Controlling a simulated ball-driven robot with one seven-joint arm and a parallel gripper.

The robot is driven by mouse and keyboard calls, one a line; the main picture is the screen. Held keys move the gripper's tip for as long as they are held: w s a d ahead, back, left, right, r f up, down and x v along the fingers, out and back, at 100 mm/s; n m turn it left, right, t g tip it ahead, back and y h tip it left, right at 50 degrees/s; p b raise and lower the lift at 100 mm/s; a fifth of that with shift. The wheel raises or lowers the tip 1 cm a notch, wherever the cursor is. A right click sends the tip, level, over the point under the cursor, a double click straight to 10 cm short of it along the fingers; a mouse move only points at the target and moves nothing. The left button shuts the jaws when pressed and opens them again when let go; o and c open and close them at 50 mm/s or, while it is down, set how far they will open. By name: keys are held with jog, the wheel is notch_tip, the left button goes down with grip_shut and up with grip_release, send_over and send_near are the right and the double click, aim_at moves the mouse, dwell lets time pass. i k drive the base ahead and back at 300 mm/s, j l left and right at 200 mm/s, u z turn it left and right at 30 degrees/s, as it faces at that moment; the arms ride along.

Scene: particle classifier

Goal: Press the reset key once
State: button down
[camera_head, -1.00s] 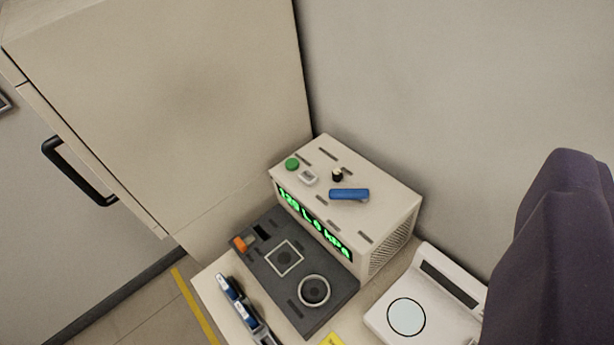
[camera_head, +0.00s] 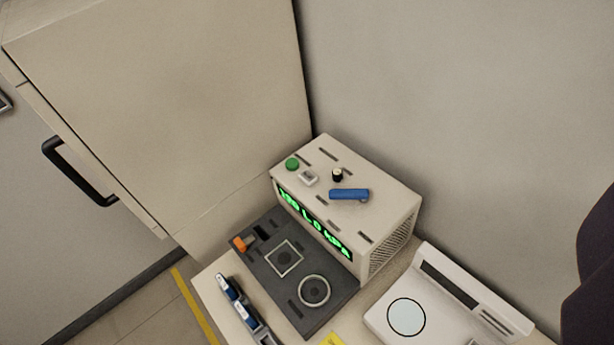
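The beige classifier box (camera_head: 385,208) stands on the bench with a lit green display (camera_head: 318,225) on its front. On its top are a round green button (camera_head: 292,164), a small white square key (camera_head: 308,178), a black knob (camera_head: 337,175) and a blue lever (camera_head: 349,195). No label is readable, so I cannot tell which one is the reset key. Nothing touches these controls. My gripper's fingers do not show. A dark purple shape at the right edge looks like part of my arm, well apart from the box.
A dark grey plate (camera_head: 336,309) with an orange switch lies before the box. A white scale (camera_head: 378,318) with a round pan stands to the right. A tall beige cabinet (camera_head: 160,100) stands at left; a grey wall is behind.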

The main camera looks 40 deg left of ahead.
aim_at(309, 178)
jog(key=u, duration=1.1)
jog(key=i+j, duration=0.15)
jog(key=j, duration=0.2)
jog(key=i+j, duration=0.2)
jog(key=j, duration=0.2)
jog(key=i+j, duration=0.15)
jog(key=j, duration=0.2)
jog(key=i+j, duration=0.15)
jog(key=j, duration=0.2)
jog(key=u, duration=0.05)
